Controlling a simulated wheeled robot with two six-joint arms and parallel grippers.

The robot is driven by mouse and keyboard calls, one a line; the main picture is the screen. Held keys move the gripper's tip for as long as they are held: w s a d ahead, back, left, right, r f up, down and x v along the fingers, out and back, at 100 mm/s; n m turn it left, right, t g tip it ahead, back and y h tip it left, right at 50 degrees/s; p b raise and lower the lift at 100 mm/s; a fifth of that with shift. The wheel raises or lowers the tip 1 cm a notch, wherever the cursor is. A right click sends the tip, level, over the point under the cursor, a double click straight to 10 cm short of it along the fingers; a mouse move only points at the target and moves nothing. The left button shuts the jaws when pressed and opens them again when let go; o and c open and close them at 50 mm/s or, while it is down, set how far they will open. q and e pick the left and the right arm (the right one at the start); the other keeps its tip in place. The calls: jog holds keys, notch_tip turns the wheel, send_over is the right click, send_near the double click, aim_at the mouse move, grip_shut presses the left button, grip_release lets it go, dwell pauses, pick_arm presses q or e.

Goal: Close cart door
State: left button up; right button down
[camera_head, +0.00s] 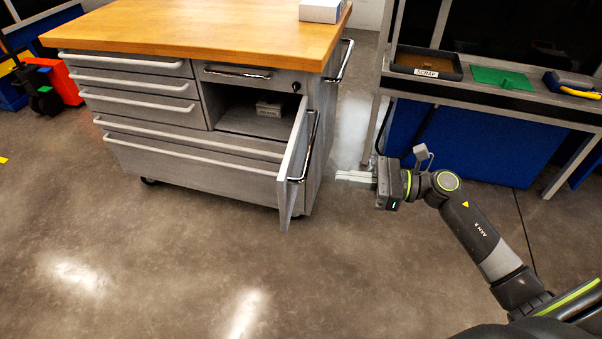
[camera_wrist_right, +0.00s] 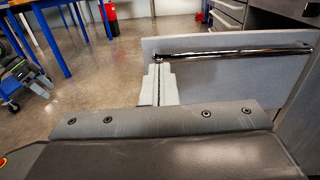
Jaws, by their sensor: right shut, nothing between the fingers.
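The grey metal cart (camera_head: 200,170) with a wooden top stands at the left of the head view. Its door (camera_head: 292,165) is hinged at the right front corner and stands open, swung out toward me, with a chrome bar handle (camera_head: 309,146) on its outer face. My right gripper (camera_head: 340,177) is shut and empty, just right of the door. In the right wrist view the fingers (camera_wrist_right: 157,85) point at the door panel (camera_wrist_right: 220,75), near one end of its handle (camera_wrist_right: 235,53); I cannot tell whether they touch. My left gripper is not in view.
A small box (camera_head: 269,107) lies inside the open compartment. A bench at the right holds a scrap tray (camera_head: 427,63), a green board (camera_head: 500,78) and a yellow-handled tool (camera_head: 573,90). A white box (camera_head: 321,10) sits on the cart top. The floor in front is clear.

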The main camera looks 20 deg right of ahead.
aim_at(287, 171)
jog(key=x, duration=1)
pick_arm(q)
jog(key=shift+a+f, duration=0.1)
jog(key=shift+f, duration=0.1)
